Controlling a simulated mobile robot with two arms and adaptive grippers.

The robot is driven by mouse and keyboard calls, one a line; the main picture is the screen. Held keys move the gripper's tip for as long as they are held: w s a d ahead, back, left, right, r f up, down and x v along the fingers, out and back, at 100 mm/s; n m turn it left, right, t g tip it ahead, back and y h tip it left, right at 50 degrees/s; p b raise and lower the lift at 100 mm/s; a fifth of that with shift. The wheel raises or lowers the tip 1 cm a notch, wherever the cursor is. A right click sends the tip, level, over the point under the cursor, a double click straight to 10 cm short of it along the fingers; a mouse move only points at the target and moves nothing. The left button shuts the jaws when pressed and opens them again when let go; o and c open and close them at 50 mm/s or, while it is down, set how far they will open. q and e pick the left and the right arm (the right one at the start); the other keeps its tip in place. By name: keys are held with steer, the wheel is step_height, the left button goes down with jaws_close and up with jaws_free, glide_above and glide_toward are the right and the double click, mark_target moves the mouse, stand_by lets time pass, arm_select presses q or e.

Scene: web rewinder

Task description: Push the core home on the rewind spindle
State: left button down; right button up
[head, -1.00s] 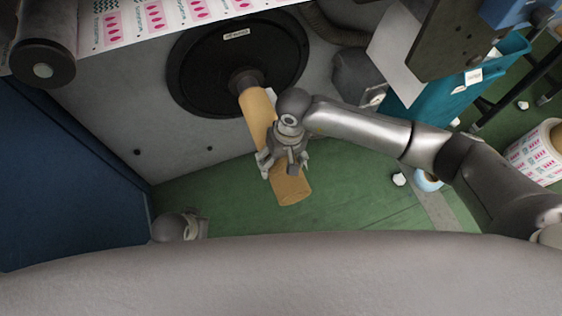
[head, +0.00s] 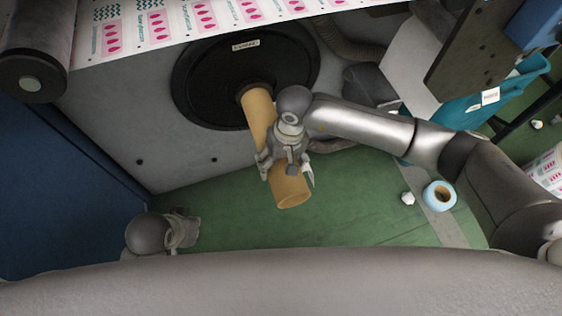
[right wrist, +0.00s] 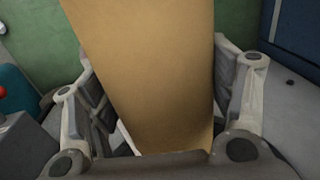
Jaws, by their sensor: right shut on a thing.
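The core is a tan cardboard tube (head: 260,112). Its far end is at the hub of the black rewind disc (head: 205,85), around the spindle, of which only a short dark part (head: 254,90) shows. Its near open end points down toward the floor. My right gripper (head: 287,172) is shut around the core near its outer end. In the right wrist view the core (right wrist: 150,70) fills the space between the two fingers. My left gripper (head: 185,230) is at the lower left, away from the core; its fingers are too unclear to judge.
A printed label web (head: 180,22) runs across the top beside a dark roller (head: 35,50). A blue panel (head: 65,190) stands at left. A teal bin (head: 470,110) is at right. A blue tape roll (head: 439,195) and white scrap (head: 408,198) lie on the green floor (head: 330,215).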

steer(key=shift+w, duration=0.2)
steer(key=o, duration=1.3)
steer(key=shift+a, duration=0.1)
steer(key=r, duration=0.4)
steer(key=d+r, duration=0.1)
steer(key=r, duration=0.7)
steer(key=shift+w+d, duration=0.2)
steer(key=shift+d, duration=0.1)
